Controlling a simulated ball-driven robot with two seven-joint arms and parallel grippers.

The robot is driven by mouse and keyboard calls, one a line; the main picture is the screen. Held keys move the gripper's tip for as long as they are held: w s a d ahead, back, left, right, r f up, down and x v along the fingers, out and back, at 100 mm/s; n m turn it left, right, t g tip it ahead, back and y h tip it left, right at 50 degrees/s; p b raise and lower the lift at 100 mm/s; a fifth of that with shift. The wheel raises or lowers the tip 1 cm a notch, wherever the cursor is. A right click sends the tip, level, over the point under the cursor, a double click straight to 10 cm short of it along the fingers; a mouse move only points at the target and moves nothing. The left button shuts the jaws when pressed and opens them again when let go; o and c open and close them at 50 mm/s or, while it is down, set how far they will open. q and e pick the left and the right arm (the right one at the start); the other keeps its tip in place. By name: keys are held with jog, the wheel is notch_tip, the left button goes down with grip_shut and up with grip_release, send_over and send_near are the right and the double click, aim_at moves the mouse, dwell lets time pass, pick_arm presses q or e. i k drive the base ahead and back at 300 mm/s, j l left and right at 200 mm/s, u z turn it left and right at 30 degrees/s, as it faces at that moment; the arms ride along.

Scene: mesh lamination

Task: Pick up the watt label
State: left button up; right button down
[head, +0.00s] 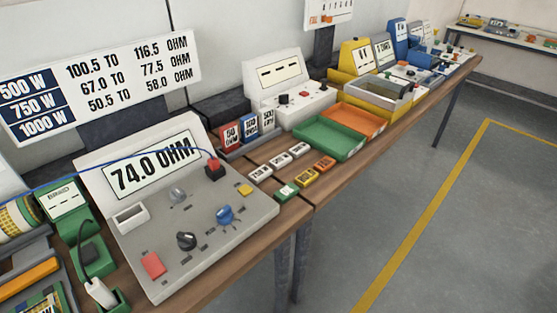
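The meter (145,245) reads 74.0 OHM on its screen. The wall chart (110,85) lists 500 W, 750 W and 1000 W beside ohm ranges; the 750 W row reads 67.0 to 77.5 OHM. Right of the meter, a red label card (230,134), a blue label card (250,126) and a white-blue label card (267,119) stand in a row. Their print is too small to read surely. Neither gripper is in view.
A green tray (330,138) and an orange tray (360,120) lie beyond the tags. A white machine (292,95) stands behind them. A green unit (90,255) with cables sits left of the meter. The floor to the right is clear.

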aim_at(262, 173)
jog(key=u, duration=2.15)
jog(key=z, duration=2)
jog(key=i+l+u, duration=0.1)
jog(key=u, duration=0.55)
jog(key=i+l+u, duration=0.15)
jog(key=l+u, duration=0.25)
jog(key=l, duration=0.55)
jog(key=l+u, duration=0.35)
jog(key=l, duration=0.65)
